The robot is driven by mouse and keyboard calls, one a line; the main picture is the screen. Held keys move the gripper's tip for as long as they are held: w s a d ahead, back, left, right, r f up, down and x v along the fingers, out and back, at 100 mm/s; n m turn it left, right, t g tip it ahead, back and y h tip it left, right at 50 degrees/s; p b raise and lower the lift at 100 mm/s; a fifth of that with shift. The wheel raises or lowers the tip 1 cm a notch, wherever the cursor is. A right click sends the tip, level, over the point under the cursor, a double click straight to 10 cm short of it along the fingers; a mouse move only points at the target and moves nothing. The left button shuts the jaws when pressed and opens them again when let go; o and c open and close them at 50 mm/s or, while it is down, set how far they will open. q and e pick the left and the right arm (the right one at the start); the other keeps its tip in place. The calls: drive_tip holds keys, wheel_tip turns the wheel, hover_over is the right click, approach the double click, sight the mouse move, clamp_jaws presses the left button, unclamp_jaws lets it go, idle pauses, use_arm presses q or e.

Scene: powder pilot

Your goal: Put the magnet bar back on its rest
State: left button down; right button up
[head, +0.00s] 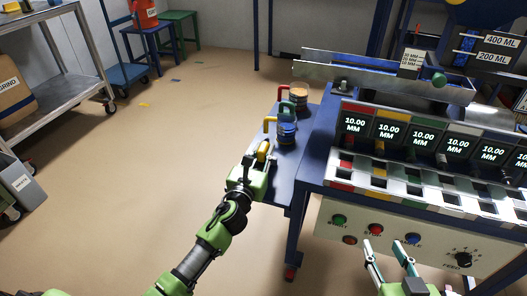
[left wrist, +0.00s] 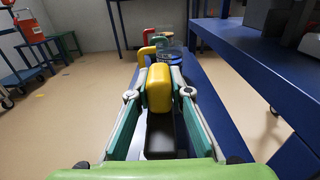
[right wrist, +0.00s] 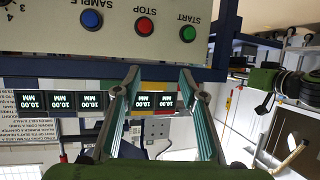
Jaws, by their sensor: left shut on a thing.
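My left gripper (head: 258,165) is shut on a dark bar with a rounded yellow grip, which looks like the magnet bar (left wrist: 159,88). In the left wrist view the yellow part stands between the fingers, with the dark part running back toward the palm. It is over the near end of the narrow blue side shelf (head: 283,180); I cannot tell whether it touches the shelf. I cannot clearly make out its rest. My right gripper (head: 382,243) is open and empty in front of the machine's control panel (right wrist: 115,25).
Behind the left gripper on the shelf stand a clear pot with a yellow handle (head: 286,134) and others with green and red handles. The machine (head: 420,145) with several "10.00 MM" displays is to the right. A steel cart (head: 72,90) is at left; the floor between is clear.

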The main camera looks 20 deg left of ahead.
use_arm(q)
drive_tip(key=shift+f, duration=0.15)
drive_tip(key=c, duration=1.8)
unclamp_jaws()
drive_tip(key=shift+c, duration=0.2)
use_arm(e)
drive_tip(key=shift+w+a+r+t, duration=0.1)
drive_tip(key=shift+w+r+t, duration=0.1)
drive_tip(key=shift+r, duration=0.2)
drive_tip(key=shift+w+a+r+t, duration=0.1)
drive_tip(key=shift+w+r+t, duration=0.1)
drive_tip(key=shift+r, duration=0.2)
